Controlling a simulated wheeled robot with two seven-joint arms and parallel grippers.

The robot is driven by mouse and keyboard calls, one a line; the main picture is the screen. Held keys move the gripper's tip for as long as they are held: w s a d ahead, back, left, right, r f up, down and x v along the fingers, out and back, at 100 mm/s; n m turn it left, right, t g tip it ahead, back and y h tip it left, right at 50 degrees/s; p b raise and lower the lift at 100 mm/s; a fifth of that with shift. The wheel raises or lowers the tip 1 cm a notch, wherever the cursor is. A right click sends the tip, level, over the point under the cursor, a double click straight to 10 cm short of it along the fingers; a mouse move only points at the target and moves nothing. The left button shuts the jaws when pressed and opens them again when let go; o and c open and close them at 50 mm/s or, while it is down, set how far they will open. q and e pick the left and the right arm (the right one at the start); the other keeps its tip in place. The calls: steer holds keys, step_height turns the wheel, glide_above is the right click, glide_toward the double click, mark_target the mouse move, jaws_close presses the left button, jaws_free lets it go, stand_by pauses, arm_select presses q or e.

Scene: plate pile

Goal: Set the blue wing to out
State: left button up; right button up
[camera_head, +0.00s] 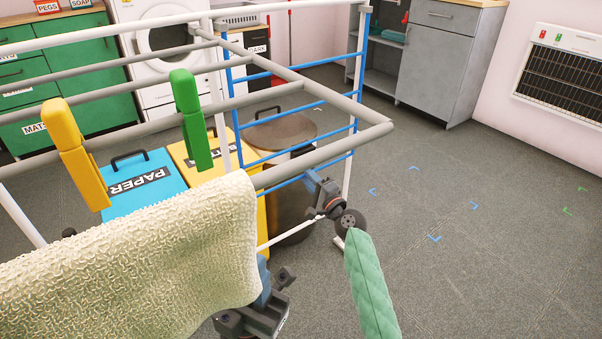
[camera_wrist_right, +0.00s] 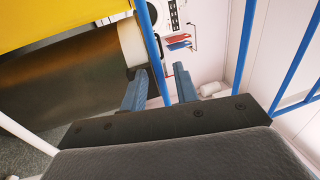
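The blue wing (camera_head: 301,70) is a panel of blue rungs between two posts. It hangs steeply down at the right end of the grey-white drying rack (camera_head: 330,151), not spread out sideways. My right gripper (camera_head: 316,183) is at the wing's lower part. In the right wrist view its blue fingers (camera_wrist_right: 160,84) stand apart, with a blue bar (camera_wrist_right: 152,45) passing between them and a gap showing. My left gripper (camera_head: 262,298) is low beside the cream towel. The towel hides part of it, and its finger opening does not show clearly.
The cream towel (camera_head: 130,265) and yellow and green pegs (camera_head: 192,120) are on the rack. A paper bin (camera_head: 130,190), a yellow bin and a dark round bin (camera_head: 280,130) stand beneath. Floor at right is clear, with blue corner marks (camera_head: 434,238).

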steer(key=shift+x, duration=1.85)
steer(key=shift+c, duration=0.2)
jaws_close()
